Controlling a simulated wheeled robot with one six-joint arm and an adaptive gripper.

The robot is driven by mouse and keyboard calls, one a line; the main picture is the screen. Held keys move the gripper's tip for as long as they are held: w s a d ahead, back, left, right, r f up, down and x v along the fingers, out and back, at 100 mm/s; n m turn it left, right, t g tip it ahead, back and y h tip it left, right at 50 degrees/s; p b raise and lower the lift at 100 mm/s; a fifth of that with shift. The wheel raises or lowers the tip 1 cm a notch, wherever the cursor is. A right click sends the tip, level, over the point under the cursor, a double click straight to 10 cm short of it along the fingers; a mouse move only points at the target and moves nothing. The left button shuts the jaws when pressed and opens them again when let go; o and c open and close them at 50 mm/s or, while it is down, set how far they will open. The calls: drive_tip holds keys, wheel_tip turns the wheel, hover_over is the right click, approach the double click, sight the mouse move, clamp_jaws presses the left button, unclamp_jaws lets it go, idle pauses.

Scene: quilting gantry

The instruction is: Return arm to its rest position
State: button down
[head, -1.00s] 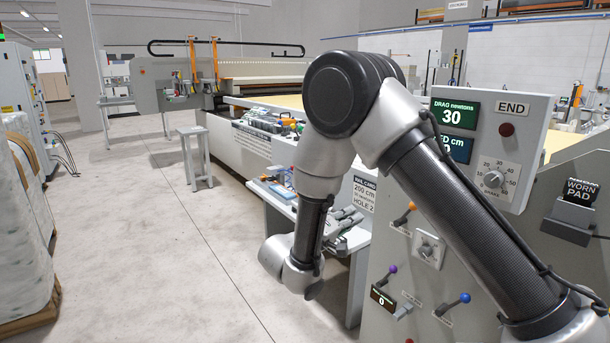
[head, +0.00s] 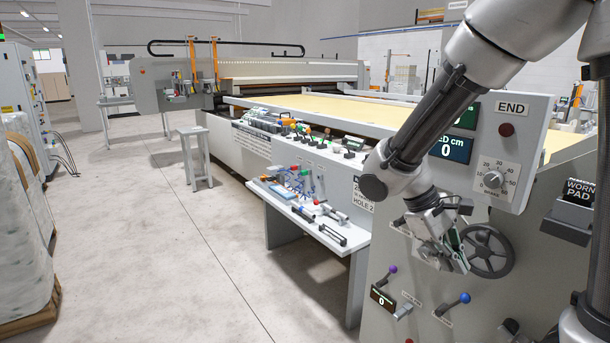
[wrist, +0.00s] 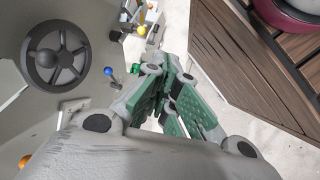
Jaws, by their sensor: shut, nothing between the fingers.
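My gripper (head: 455,262) hangs in front of the grey control panel (head: 540,260), beside the dark handwheel (head: 487,250). Its fingers point downward and it is empty. In the wrist view my gripper (wrist: 168,85) shows green-padded fingers brought together with nothing between them. The handwheel also shows in the wrist view (wrist: 57,58), to the left of the fingers and apart from them. My arm is folded, with its upper links at the top right of the head view.
A blue-knobbed lever (head: 465,298) and a purple-knobbed lever (head: 393,269) stick out below my gripper. A side table (head: 350,241) with tools stands left of the panel. The quilting bed (head: 330,105) lies behind. The floor (head: 150,260) at left is clear.

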drive_tip(key=s+d+r+m+t+y, duration=0.6)
drive_tip(key=s+r, duration=0.4)
drive_tip(key=r, duration=0.2)
drive_tip(key=shift+d, duration=0.35)
